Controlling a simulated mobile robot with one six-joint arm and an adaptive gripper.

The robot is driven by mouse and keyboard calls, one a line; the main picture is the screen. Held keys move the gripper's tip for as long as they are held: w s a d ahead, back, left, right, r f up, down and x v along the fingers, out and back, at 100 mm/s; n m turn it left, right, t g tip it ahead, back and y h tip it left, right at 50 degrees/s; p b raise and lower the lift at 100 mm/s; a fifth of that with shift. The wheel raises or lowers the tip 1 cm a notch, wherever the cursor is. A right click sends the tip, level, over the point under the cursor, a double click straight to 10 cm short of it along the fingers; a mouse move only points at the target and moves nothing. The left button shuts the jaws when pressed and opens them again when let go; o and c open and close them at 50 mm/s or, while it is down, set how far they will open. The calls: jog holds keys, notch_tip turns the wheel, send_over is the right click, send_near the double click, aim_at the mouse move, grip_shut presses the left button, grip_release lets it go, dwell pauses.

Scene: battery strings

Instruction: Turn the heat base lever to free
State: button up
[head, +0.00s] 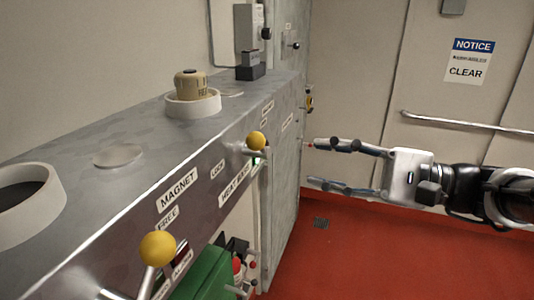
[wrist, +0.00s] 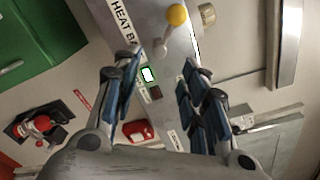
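The heat base lever is a short metal rod with a yellow ball knob (head: 257,141) on the bench's front face, above the partly hidden "HEAT BASE" label (head: 236,186). In the wrist view its yellow knob (wrist: 176,14) is at the top, with the rod running down-left to its pivot. A lit green indicator (wrist: 150,74) and a dark red one sit beside the pivot. My gripper (head: 309,163) is open and empty, to the right of the lever and apart from it. In the wrist view the lever lies beyond the open fingertips (wrist: 161,72).
A second yellow-knobbed lever (head: 157,249) stands nearer, by the "MAGNET" label (head: 177,190). A green box (head: 205,275) is below the bench. Red floor (head: 350,250) is clear at right; a handrail (head: 460,121) runs along the wall.

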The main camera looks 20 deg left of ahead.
aim_at(269, 154)
jog(key=a, duration=0.7)
jog(key=w+a, duration=0.1)
jog(key=a, duration=0.3)
jog(key=shift+a+b, duration=0.2)
jog(key=shift+b, duration=0.2)
jog(key=shift+w, duration=0.1)
jog(key=shift+c, duration=0.2)
grip_shut()
